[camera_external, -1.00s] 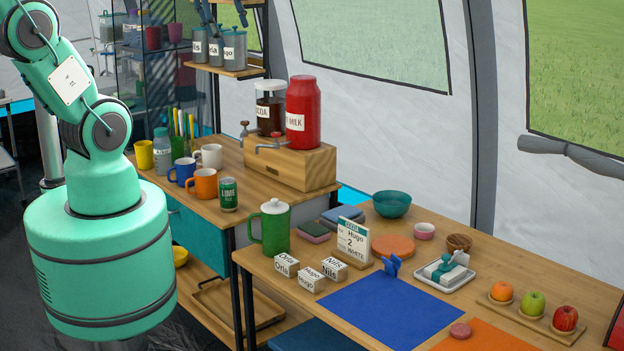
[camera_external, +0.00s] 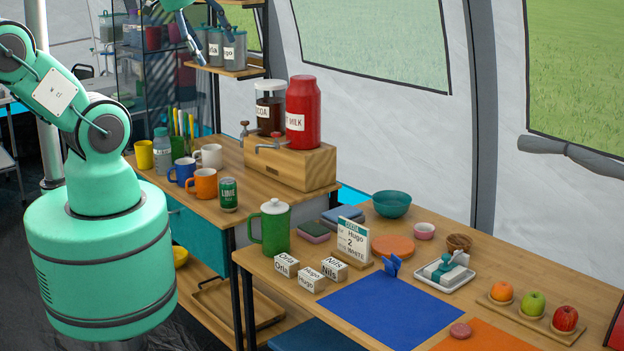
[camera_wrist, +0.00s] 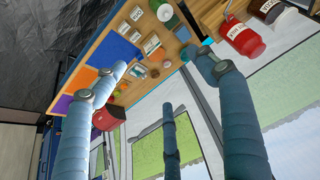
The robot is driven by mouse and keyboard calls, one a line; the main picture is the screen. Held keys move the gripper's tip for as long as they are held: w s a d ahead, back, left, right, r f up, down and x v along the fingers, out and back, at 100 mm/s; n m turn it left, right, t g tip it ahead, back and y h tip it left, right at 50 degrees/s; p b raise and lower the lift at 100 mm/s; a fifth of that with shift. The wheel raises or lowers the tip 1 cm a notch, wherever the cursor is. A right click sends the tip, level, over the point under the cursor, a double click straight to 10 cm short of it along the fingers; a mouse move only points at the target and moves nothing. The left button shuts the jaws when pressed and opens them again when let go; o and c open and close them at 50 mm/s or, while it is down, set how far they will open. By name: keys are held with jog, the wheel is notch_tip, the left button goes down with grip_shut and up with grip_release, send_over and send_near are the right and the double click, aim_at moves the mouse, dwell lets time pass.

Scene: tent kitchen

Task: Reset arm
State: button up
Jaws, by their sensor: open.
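My gripper (camera_external: 200,36) shows at the top of the external view, in front of the small wooden shelf with labelled grey canisters, partly cut off by the frame edge.
Grey canisters (camera_external: 215,48) stand on the shelf (camera_external: 240,71) near my gripper. Below are a red milk container (camera_external: 303,108), a wooden dispenser box (camera_external: 292,168), mugs (camera_external: 203,184) and a lime can (camera_external: 228,194). The front table (camera_external: 470,222) holds name blocks, a blue mat and fruit.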

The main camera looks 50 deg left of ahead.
notch_tip(320, 180, down, 8)
jog(key=b, duration=0.7)
jog(key=shift+r, duration=0.25)
